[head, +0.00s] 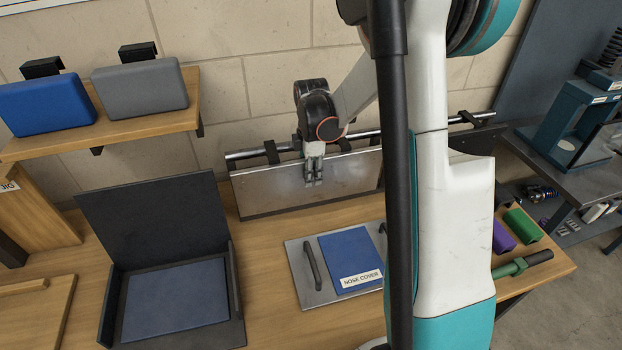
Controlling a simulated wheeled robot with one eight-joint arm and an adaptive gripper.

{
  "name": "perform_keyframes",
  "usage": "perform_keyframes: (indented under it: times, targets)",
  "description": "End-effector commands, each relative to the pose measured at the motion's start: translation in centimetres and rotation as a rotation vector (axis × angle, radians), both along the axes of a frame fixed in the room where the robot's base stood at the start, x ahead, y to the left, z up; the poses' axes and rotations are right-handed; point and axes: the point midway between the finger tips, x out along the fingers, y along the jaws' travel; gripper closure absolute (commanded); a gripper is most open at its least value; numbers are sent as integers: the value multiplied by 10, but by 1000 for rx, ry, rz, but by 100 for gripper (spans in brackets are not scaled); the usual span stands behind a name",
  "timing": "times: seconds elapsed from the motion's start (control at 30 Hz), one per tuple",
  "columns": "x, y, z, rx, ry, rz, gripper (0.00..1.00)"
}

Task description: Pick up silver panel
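A silver panel (270,190) stands upright at the back of the wooden bench, below a metal rail with dark clamps. My gripper (314,184) points down in front of the panel's upper middle in this view. Its two fingers look close together, but I cannot tell whether they are open, shut or touching the panel. My arm hides the area to the right of the panel.
A silver plate with handles and a blue "NOSE COVER" sheet (350,262) lies in front. An open black case (225,330) is at left. A wooden shelf (160,128) holds blue and grey blocks. Purple and green pieces (523,224) lie at right.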

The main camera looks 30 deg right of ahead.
Motion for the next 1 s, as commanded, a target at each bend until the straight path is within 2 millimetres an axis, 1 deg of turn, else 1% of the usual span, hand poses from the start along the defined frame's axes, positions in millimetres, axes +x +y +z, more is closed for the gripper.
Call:
perform_keyframes:
  times: [0.03, 0.13, 0.23, 0.4, 0.47, 0.5, 0.53, 1.0]
  targets:
    - [0, 0, -11, 0, 0, 0, 72]
    - [1, 0, -23, 0, 0, 0, 72]
    - [0, 0, -27, 0, 0, 0, 72]
    - [0, 0, -26, 0, 0, 0, 72]
    - [0, 0, -26, 0, 0, 0, 85]
    - [0, 0, -26, 0, 0, 0, 94]
    - [0, 0, -26, 0, 0, 0, 100]
    - [1, 0, -24, 0, -1, 0, 100]
